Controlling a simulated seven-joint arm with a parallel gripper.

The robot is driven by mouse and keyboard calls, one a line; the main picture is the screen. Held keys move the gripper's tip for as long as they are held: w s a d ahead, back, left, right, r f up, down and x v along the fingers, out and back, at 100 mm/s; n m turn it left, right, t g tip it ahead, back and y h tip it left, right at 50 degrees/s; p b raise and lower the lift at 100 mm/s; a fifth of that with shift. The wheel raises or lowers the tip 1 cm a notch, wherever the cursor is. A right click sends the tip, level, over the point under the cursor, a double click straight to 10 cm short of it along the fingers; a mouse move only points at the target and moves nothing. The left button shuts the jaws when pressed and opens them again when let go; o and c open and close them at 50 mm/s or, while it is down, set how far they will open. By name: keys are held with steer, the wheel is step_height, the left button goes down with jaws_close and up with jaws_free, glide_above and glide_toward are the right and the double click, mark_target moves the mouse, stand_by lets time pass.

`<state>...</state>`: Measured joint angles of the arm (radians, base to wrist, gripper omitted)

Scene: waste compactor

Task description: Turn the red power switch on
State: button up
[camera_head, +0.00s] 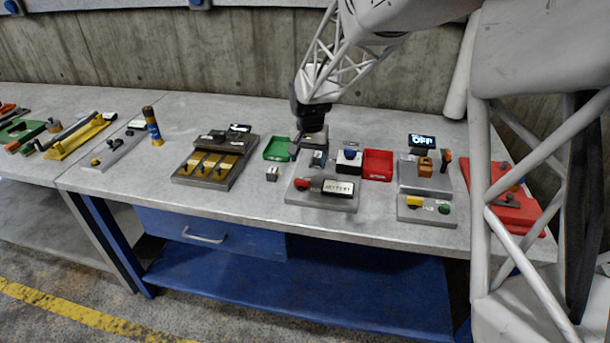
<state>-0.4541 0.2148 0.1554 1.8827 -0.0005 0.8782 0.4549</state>
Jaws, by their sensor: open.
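My gripper (308,146) hangs over the back of a grey control panel (328,201) in the middle of the bench. It is open; its fingertips are small and partly blend with the grey parts behind them, so contact cannot be told. A round red knob or button (303,183) sits at the panel's front left, beside a white lettered label (338,187). My gripper is behind this red part and apart from it. A red panel (512,216) with dark and red fittings lies at the far right, partly hidden by my arm. Which red part is the power switch is unclear.
A green tray (277,149) and a red tray (378,164) flank the middle panel. A small display (421,141) reads OFF above a panel with orange parts (425,167). A board with yellow slots (212,165) stands left. Bench space is clear along the front edge.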

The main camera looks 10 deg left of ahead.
mark_target(302, 180)
steer(key=shift+w+a+f, duration=0.25)
steer(key=shift+a+f, duration=0.2)
steer(key=shift+a, duration=0.15)
steer(key=shift+w+a+f, duration=0.25)
steer(key=shift+a+f, duration=0.2)
steer(key=shift+a, duration=0.15)
steer(key=shift+f, duration=3.9)
steer(key=shift+c, duration=0.3)
steer(key=c, duration=0.9)
steer(key=shift+o, duration=0.2)
